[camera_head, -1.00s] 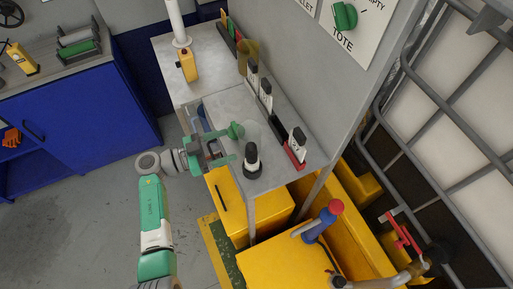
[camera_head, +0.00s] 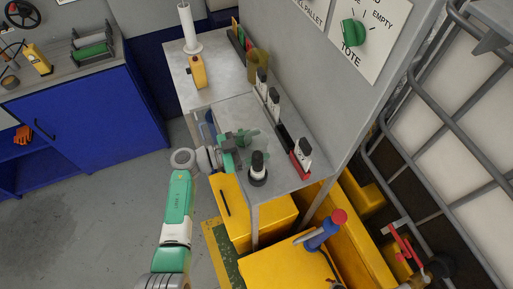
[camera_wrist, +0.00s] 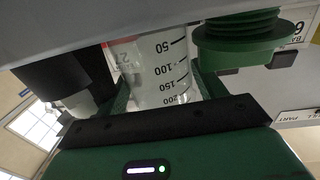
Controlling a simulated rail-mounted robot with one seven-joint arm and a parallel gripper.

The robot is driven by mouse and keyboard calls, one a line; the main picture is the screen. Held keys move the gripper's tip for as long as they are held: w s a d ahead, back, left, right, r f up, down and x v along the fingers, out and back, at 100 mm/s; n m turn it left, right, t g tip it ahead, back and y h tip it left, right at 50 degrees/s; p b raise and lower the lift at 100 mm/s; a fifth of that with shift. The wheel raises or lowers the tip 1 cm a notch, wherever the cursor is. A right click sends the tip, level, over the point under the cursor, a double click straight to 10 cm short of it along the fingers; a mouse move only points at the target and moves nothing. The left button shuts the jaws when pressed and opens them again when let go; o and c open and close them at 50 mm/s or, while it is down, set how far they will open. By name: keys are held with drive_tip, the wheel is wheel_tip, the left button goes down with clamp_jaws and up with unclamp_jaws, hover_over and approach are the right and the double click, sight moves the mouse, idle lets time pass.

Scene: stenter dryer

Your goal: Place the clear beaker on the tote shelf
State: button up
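The clear beaker (camera_wrist: 160,72) stands between my gripper's green fingers in the wrist view. It has black graduation marks and its end meets a grey surface at the top of that picture. My gripper (camera_head: 243,147) is over the grey metal shelf (camera_head: 285,178) in the head view, and its fingers show in the wrist view (camera_wrist: 163,90) on both sides of the beaker. I cannot tell whether both fingers press on the glass. The beaker is hard to make out in the head view.
A yellow bin (camera_head: 262,208) sits below the shelf.

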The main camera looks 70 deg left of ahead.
drive_tip(key=c, duration=0.7)
wheel_tip(320, 180, up, 10)
drive_tip(key=shift+p, duration=0.35)
